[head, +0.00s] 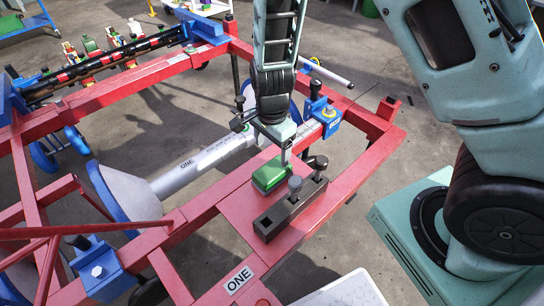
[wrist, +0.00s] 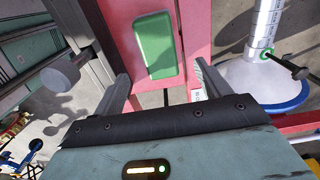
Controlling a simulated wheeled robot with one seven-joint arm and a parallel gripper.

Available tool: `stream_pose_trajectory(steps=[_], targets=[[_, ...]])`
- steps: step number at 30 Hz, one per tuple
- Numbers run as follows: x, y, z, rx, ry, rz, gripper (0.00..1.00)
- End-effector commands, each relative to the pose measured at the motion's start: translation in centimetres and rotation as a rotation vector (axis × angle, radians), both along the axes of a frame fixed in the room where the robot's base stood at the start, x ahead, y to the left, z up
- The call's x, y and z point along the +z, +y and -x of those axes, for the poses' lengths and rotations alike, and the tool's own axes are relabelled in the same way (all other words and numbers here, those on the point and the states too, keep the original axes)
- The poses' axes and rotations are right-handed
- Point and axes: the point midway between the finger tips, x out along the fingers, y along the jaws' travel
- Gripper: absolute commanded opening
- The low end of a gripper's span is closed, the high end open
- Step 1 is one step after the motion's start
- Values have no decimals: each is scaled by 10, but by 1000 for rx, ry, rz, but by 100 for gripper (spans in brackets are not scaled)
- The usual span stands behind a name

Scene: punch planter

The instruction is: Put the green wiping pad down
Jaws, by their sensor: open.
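The green wiping pad (head: 268,177) lies flat on the red plate (head: 238,207) of the red frame, beside the dark block. In the wrist view the pad (wrist: 155,45) lies ahead of the jaws, its long side running away from my gripper. My gripper (head: 285,155) is just behind the pad in the head view and points down. In the wrist view the two fingers of my gripper (wrist: 161,75) are spread apart with nothing between them. Whether a finger touches the pad I cannot tell.
A dark block (head: 283,218) with knobs stands right next to the pad. A grey cylinder (head: 200,160) labelled ONE lies inside the frame. A blue clamp (head: 322,112) sits on the far rail.

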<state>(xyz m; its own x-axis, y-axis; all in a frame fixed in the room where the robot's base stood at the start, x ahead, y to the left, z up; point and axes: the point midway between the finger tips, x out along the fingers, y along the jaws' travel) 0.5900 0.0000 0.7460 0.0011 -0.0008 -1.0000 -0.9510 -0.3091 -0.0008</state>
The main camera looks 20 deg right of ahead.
Motion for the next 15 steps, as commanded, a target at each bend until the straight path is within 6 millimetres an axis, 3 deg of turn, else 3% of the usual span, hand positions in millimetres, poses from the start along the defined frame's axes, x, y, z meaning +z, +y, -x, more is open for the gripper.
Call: stream_pose_trajectory(steps=[3, 9, 11, 15], targets=[[19, 0, 0, 1, -1, 0, 76], [35, 5, 4, 39, 3, -14, 76], [45, 15, 12, 114, 9, -37, 76], [88, 49, 49, 467, 14, -122, 76]])
